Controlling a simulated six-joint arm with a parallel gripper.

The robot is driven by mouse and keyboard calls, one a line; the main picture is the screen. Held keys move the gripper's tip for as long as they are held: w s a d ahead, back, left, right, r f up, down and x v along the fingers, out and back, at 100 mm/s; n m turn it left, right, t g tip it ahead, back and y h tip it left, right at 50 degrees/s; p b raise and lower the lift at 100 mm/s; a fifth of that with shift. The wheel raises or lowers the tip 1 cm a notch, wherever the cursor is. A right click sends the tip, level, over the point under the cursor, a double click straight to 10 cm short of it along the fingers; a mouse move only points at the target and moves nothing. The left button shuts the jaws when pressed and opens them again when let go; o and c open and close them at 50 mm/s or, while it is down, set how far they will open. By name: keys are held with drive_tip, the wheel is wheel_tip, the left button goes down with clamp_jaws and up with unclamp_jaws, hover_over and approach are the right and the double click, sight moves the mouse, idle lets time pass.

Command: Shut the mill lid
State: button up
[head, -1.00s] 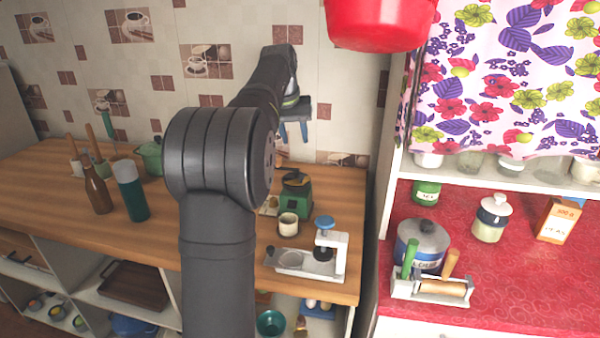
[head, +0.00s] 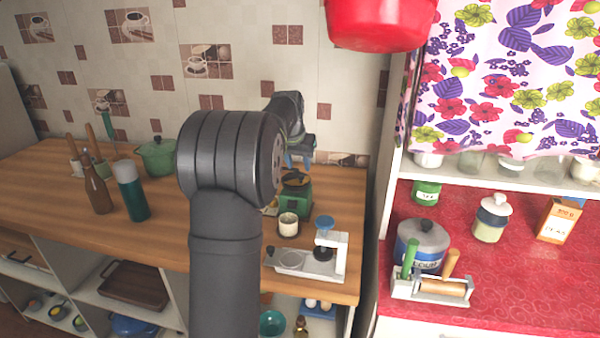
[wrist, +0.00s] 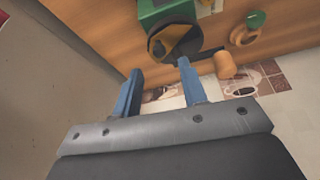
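The mill is a small green box (head: 294,203) with a dark round top, on the wooden counter at the back right in the head view. Its top also shows in the wrist view (wrist: 160,45), a dark rim with yellow inside. A dark round piece, perhaps the lid (wrist: 182,38), covers part of that opening; I cannot tell how far it is swung. My gripper (wrist: 158,78) has two blue fingers, apart and with nothing between them. In the head view my gripper (head: 299,157) is above and behind the mill, apart from it, partly hidden by my arm.
A cream cup (head: 288,224) stands in front of the mill. A green pot (head: 158,157), a bottle (head: 97,190) and a flask (head: 131,192) stand left. A red pot (head: 380,22) hangs above.

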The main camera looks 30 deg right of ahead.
sight(301, 176)
drive_tip(key=shift+x, duration=2.25)
drive_tip(key=shift+c, duration=0.2)
clamp_jaws()
